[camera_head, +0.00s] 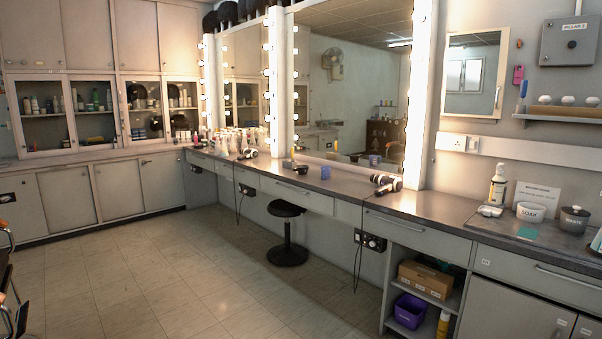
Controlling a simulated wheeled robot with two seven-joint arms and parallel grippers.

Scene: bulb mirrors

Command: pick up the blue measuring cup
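A small blue-violet cup (325,173), which looks like the blue measuring cup, stands on the long dark counter (425,208) below the large lit mirror. Its reflection shows in the mirror just behind it. It is small in the view, so any markings or handle cannot be made out. Neither of my grippers can be made out in the head view, and nothing touches the cup.
A hair dryer (385,183) lies right of the cup, and another (247,153) lies farther left. A black stool (287,235) stands on the floor before the counter. Open tiled floor (180,270) lies in front. Dark parts at the left edge are unclear.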

